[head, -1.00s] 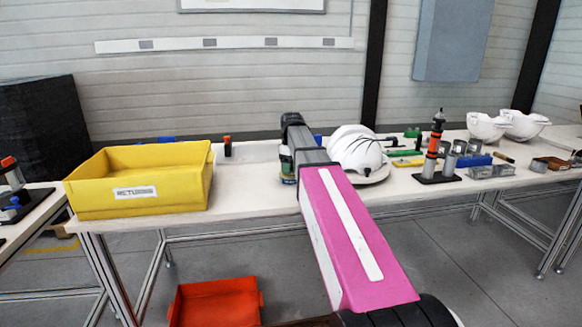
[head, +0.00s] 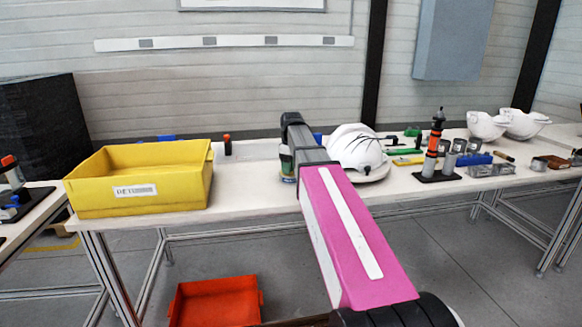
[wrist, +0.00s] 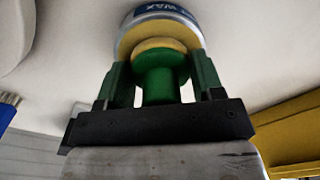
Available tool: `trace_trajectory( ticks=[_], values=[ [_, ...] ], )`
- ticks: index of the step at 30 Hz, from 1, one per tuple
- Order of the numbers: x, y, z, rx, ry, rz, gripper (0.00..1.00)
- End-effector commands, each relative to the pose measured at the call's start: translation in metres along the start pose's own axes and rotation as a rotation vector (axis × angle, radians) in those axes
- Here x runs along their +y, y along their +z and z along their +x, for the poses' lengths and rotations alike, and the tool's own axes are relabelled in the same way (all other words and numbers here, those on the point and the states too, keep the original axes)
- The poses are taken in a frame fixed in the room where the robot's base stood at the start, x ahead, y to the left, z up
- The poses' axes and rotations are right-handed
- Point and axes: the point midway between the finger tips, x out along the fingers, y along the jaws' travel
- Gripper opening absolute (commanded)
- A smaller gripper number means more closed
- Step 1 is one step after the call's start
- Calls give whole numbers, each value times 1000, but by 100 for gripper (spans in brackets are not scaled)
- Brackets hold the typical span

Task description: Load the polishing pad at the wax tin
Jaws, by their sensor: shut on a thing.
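In the wrist view my gripper (wrist: 158,78) is shut on the green handle of the polishing pad (wrist: 160,72). The pad's yellow disc shows at the far end of the handle, over the open wax tin (wrist: 165,10). The tin has a blue label reading WAX and a yellowish top. The disc overlaps the tin's top; I cannot tell how firmly it touches. In the head view my arm mostly hides the gripper, pad and tin; part of the tin (head: 288,179) shows low at its left side on the table.
A white helmet shell (head: 356,150) sits just right of my arm on the table (head: 250,178). A yellow bin (head: 140,180) stands at left. An orange-black tool on a stand (head: 435,150), small blocks and more white shells (head: 525,124) are at right. A red bin (head: 215,303) is below.

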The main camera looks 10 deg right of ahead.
Motion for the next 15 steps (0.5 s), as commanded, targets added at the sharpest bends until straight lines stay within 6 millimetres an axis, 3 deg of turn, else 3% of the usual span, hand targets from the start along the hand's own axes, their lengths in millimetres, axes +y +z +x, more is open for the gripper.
trace_trajectory(
  ticks=[15],
  values=[
    [0, 0, -4, -1, -1, 0, 42]
  ],
)
